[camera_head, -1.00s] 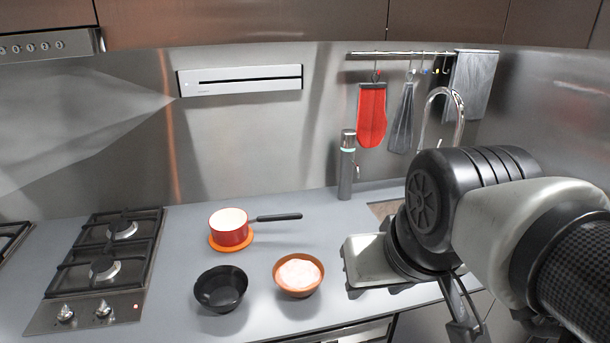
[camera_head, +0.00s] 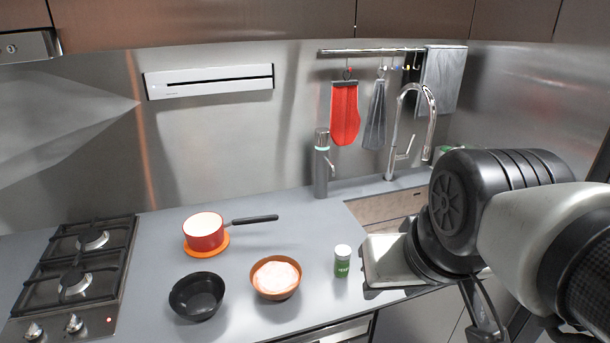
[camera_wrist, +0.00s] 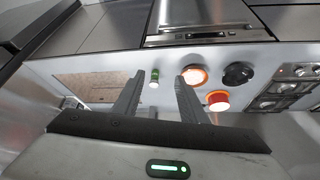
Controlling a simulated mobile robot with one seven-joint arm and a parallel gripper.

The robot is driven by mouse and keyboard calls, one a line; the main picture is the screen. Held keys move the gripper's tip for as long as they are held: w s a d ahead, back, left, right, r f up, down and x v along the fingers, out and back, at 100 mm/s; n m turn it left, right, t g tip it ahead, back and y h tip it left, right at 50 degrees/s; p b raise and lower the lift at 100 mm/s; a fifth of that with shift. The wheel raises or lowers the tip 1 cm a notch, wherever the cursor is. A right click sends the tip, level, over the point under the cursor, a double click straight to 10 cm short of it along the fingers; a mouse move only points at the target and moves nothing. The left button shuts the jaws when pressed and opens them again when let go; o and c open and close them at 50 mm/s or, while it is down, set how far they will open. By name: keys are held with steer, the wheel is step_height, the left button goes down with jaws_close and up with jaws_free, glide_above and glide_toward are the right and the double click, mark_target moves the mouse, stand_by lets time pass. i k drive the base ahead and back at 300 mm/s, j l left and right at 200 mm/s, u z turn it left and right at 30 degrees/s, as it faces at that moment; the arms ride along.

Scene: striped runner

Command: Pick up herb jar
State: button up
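The herb jar (camera_head: 342,262) is a small jar with a green label and a pale lid. It stands upright on the grey counter in the head view, just left of my arm's wrist. In the wrist view the herb jar (camera_wrist: 154,78) shows small and distant, roughly between my fingertips in the picture. My gripper (camera_wrist: 158,82) has its two fingers spread apart with nothing between them, well away from the jar. In the head view my fingers show only in part, low at the right.
Left of the jar are an orange bowl with pale contents (camera_head: 268,292), a black bowl (camera_head: 186,311) and a red pot (camera_head: 204,240) on an orange mat. A grey bottle (camera_head: 321,170) stands at the back. A hob (camera_head: 70,285) is left.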

mark_target(342, 253)
steer(key=l+u, duration=0.55)
steer(key=u, duration=0.15)
steer(key=l+u, duration=0.35)
